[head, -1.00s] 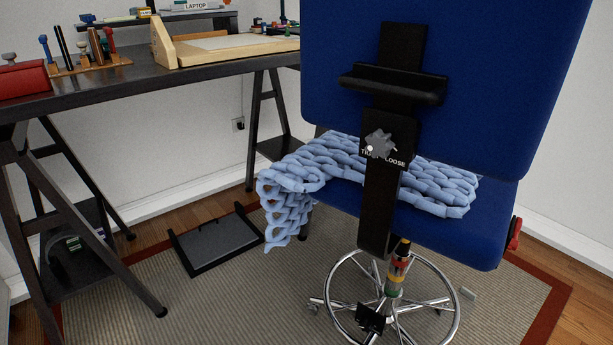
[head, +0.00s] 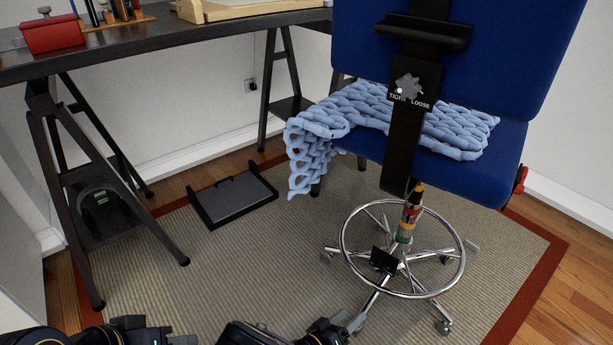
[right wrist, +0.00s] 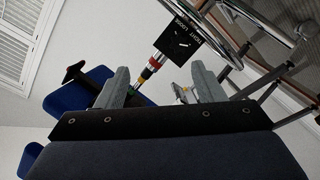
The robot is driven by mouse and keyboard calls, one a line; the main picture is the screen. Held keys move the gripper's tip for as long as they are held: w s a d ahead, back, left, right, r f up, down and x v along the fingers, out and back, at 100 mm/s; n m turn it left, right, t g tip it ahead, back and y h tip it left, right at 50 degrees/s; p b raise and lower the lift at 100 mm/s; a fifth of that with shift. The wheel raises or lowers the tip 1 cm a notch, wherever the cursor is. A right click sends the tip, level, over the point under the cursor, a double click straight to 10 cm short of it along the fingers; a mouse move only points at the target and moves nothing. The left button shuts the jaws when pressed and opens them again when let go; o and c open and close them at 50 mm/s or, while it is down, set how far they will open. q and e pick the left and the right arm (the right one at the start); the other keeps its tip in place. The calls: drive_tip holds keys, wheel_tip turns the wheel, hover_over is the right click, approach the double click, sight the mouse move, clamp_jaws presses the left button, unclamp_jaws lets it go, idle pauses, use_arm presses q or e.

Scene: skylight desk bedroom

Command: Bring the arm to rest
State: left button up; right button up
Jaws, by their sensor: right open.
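My right gripper (head: 345,322) shows at the bottom edge of the head view, low over the rug and in front of the chair's wheeled base. In the right wrist view its two grey fingers (right wrist: 160,80) stand wide apart with nothing held between them. My left gripper (head: 180,339) is at the bottom left of the head view, mostly cut off by the frame, so its jaws are unclear. Both arms come in low at the bottom edge.
A blue swivel chair (head: 480,158) with a chrome foot ring (head: 345,250) stands ahead, a light blue knitted blanket (head: 350,112) draped over its seat. A dark desk (head: 150,38) on trestles is at left. A black footrest (head: 235,197) lies on the rug (head: 250,265).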

drive_tip(key=s+d+r+g+y, duration=0.25)
drive_tip(key=s+r+y, duration=0.35)
drive_tip(key=r, duration=0.5)
drive_tip(key=s+d+r+g+y, duration=0.1)
drive_tip(key=s+d+r+y, duration=0.35)
drive_tip(key=s+r, duration=0.5)
drive_tip(key=s+d+r+g+y, duration=0.25)
drive_tip(key=s+r+y, duration=0.35)
drive_tip(key=r, duration=0.7)
wheel_tip(320, 180, up, 33)
drive_tip(key=p, duration=3.3)
drive_tip(key=shift+w+r+m+t+p, duration=0.15)
drive_tip(key=shift+w+m+t+p, duration=0.15)
drive_tip(key=shift+p, duration=0.05)
